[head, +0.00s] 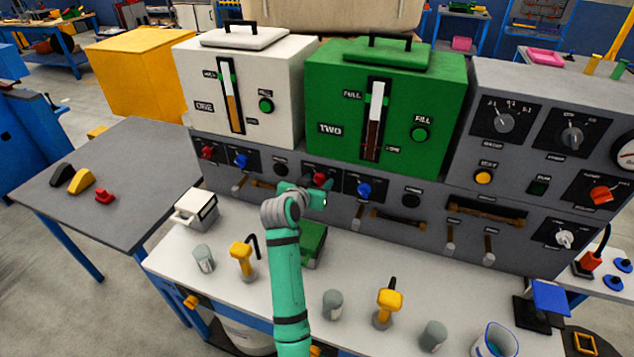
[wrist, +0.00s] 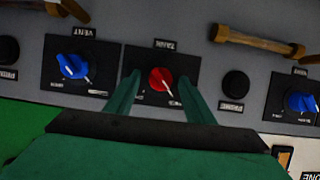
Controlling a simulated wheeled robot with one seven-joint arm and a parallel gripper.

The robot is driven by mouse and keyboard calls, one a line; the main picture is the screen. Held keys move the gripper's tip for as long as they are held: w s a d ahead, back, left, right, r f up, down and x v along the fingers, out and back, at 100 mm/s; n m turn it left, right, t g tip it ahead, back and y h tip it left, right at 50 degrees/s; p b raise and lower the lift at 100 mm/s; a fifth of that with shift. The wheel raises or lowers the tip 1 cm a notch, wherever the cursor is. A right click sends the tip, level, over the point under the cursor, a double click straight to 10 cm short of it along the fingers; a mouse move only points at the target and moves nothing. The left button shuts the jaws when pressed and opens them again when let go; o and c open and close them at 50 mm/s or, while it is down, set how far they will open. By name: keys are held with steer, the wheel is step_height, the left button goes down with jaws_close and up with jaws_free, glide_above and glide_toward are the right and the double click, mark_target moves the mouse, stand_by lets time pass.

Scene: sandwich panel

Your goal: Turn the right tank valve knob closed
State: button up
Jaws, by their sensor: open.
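The right tank valve knob (head: 320,178) is red and sits on a black plate on the grey panel below the green tank marked TWO. In the wrist view the red knob (wrist: 161,80) appears between my two fingertips, with its pale pointer slanting down and right. My gripper (head: 318,196) is close in front of this plate. In the wrist view my gripper (wrist: 158,84) is open and empty, one finger on each side of the knob. I cannot tell how much depth separates the fingertips from the knob.
A blue vent knob (wrist: 74,67) and a black prime button (wrist: 235,84) flank the red knob. Another red knob (head: 207,152) is under the white tank. A wooden handle (wrist: 255,40) sticks out nearby. Cups and yellow-handled items (head: 390,300) stand on the bench.

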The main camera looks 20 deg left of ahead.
steer(key=v, duration=1)
steer(key=shift+s+r, duration=0.2)
steer(key=shift+s, duration=0.15)
steer(key=shift+a, duration=0.1)
